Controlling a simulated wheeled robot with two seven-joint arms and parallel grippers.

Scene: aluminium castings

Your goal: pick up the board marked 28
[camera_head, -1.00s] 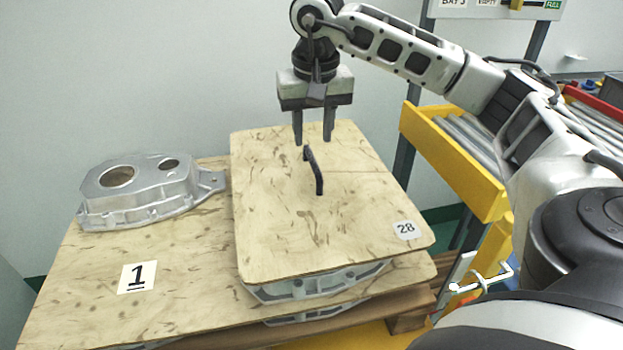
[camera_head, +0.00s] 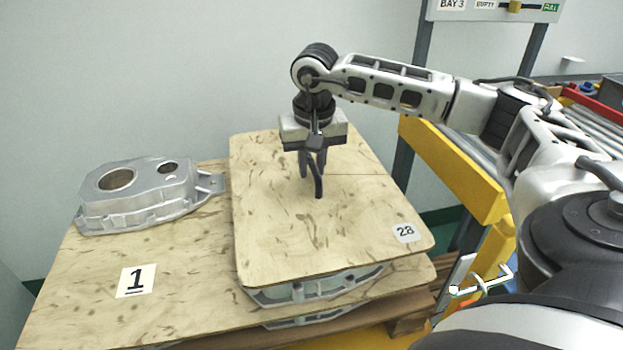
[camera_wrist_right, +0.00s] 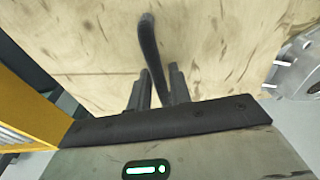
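The board marked 28 (camera_head: 275,235) is a pale wooden sheet with a black bar handle (camera_head: 319,187) in its middle and a white 28 label at its near right corner. It lies flat on castings (camera_head: 315,287) that show under its front edge. The board also fills much of that view (camera_wrist_right: 215,50). My left gripper is out of view.
A yellow rack (camera_head: 460,170) with rollers stands at the right. A wall is close behind.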

